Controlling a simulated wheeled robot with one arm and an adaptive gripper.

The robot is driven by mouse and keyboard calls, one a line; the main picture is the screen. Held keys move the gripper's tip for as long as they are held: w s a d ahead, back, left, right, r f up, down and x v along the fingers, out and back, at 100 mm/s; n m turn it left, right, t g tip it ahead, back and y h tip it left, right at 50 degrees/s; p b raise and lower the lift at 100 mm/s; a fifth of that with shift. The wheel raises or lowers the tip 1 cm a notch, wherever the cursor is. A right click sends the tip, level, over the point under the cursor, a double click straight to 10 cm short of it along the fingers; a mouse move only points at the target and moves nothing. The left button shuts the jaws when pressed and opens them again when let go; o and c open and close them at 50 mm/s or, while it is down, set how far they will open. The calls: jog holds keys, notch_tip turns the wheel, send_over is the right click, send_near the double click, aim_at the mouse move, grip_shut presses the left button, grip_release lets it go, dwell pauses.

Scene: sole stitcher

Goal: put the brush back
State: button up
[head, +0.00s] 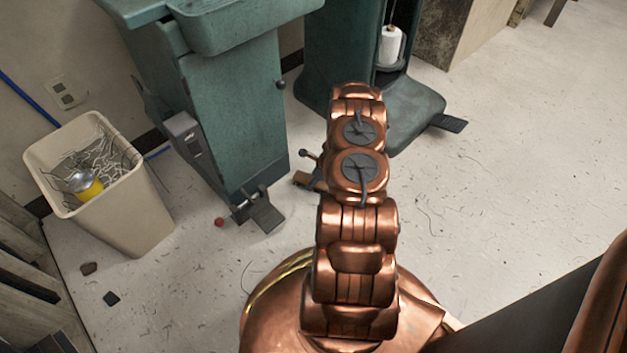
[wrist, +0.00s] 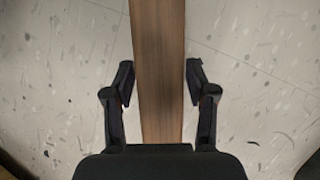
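In the wrist view my gripper (wrist: 159,84) has its two dark fingers on either side of a long flat brown wooden piece (wrist: 159,50). The pads line up with both of its edges, so it looks gripped. It runs from the top of the picture down to the palm. I take it for the brush, but no bristles show. In the head view my copper arm hides the gripper. A small brown piece (head: 302,180) shows left of the arm; I cannot tell whether it is part of the brush.
A cream bin (head: 135,215) with wire scraps and a yellow can stands at the left. A green machine cabinet (head: 235,110) with a pedal (head: 266,213) stands beside it. Another green machine base (head: 410,105) is behind my arm. The floor at right is mostly clear.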

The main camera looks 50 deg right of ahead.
jog(key=shift+o, duration=0.9)
jog(key=shift+r, duration=0.1)
